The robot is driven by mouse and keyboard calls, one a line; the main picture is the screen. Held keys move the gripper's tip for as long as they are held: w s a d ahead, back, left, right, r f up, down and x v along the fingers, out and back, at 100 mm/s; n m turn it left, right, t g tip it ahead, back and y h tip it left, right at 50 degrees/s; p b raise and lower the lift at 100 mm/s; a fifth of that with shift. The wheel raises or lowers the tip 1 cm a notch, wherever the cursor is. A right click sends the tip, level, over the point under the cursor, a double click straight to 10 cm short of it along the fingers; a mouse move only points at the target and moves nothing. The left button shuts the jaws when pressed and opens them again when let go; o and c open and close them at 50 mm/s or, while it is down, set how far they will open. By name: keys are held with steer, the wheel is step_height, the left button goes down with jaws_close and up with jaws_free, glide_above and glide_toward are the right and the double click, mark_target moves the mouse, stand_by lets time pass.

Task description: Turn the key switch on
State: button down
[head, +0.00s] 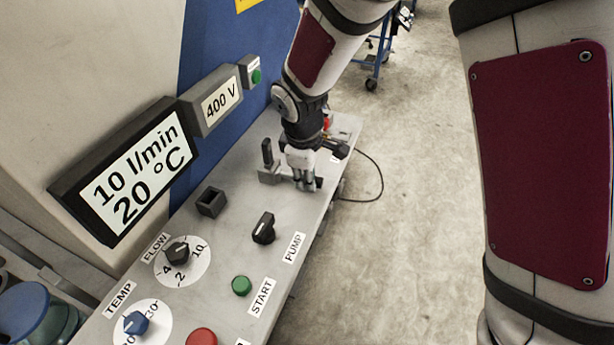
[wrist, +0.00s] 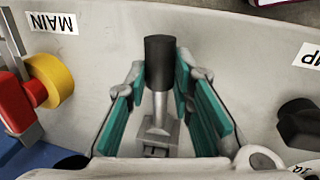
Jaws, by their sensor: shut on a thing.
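In the wrist view, what looks like the key switch has a black cylindrical handle (wrist: 160,63) on a pale metal stem above a small grey block. The handle stands between the teal pads of my gripper (wrist: 168,85), which is shut on it. In the head view, my gripper (head: 304,184) is low over the panel, between the MAIN switch and the PUMP knob.
The red and yellow MAIN switch (wrist: 50,85) stands close by. The black PUMP knob (head: 264,228), dark square box (head: 210,202), FLOW dial (head: 178,253) and green START button (head: 241,286) sit nearer.

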steer(key=shift+w+d+n+y+b, duration=0.15)
steer(key=shift+w+n+b, duration=0.1)
steer(key=shift+w+n, duration=0.5)
steer(key=shift+w+d+n+y+b, duration=0.15)
steer(key=shift+w+n+b, duration=0.05)
steer(key=shift+w+n, duration=0.55)
steer(key=shift+w+a+n+y, duration=0.15)
steer(key=shift+w+n+y, duration=0.15)
steer(key=shift+w+n, duration=1)
steer(key=shift+w+a+n, duration=0.2)
steer(key=shift+w+n, duration=0.15)
steer(key=shift+n, duration=0.35)
steer(key=shift+w+a+n, duration=0.15)
steer(key=shift+w+n, duration=0.2)
steer(key=shift+n, duration=0.35)
steer(key=shift+w+a+n+g+y, duration=0.2)
steer(key=shift+w+a+n, duration=0.1)
steer(key=shift+w+n, duration=0.25)
steer(key=shift+w+a+n+g+y, duration=0.1)
steer(key=shift+w+a+n+y, duration=0.15)
steer(key=shift+n, duration=0.5)
steer(key=shift+w, duration=0.15)
steer(key=c, duration=1.4)
jaws_free()
step_height(320, 180, up, 12)
steer(key=s+d, duration=0.1)
steer(key=s, duration=0.1)
steer(key=shift+d, duration=0.2)
